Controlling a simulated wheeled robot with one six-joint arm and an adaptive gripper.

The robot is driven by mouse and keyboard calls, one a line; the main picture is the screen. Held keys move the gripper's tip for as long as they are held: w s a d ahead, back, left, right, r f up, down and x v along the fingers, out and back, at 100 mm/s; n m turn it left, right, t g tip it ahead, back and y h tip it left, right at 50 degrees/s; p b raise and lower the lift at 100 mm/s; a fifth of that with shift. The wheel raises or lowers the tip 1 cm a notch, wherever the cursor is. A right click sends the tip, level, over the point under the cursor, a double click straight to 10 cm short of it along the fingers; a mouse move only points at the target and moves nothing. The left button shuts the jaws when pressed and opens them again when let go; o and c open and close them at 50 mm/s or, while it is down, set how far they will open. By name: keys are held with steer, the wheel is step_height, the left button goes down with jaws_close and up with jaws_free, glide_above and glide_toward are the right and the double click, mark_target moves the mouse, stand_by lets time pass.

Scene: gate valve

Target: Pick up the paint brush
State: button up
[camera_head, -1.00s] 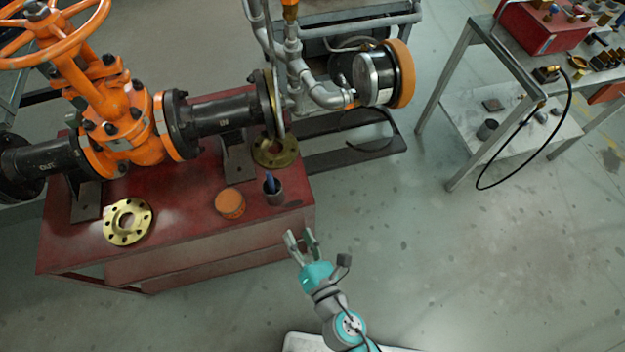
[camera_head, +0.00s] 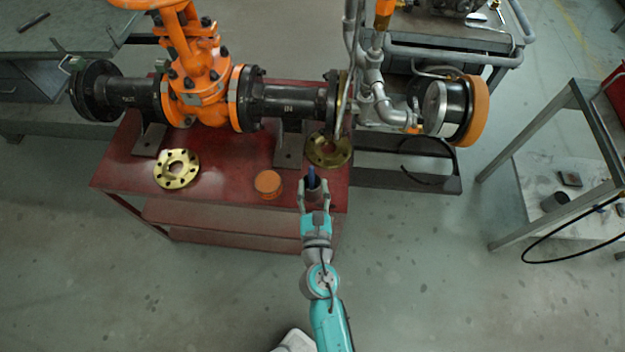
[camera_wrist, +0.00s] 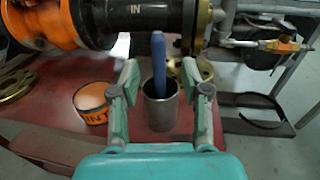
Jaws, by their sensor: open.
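The paint brush shows as a blue handle (camera_wrist: 158,62) standing upright in a grey metal cup (camera_wrist: 161,108) in the wrist view. Its lower end is hidden inside the cup. In the head view the blue handle (camera_head: 311,176) stands near the front right corner of the red table. My gripper (camera_wrist: 163,82) is open and empty, with one finger on each side of the handle and cup as seen from the wrist. In the head view my gripper (camera_head: 314,186) is at the cup, which it partly hides. I cannot tell whether the fingers touch anything.
An orange paint can (camera_head: 268,184) stands left of the cup on the red table (camera_head: 225,205). Brass flanges lie at the left (camera_head: 176,169) and behind the cup (camera_head: 328,150). The orange valve (camera_head: 200,85) and its black pipe run across the back.

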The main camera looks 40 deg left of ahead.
mark_target(312, 175)
steer(key=shift+x, duration=2.55)
steer(key=shift+s+r, duration=0.1)
steer(key=shift+r, duration=0.05)
jaws_close()
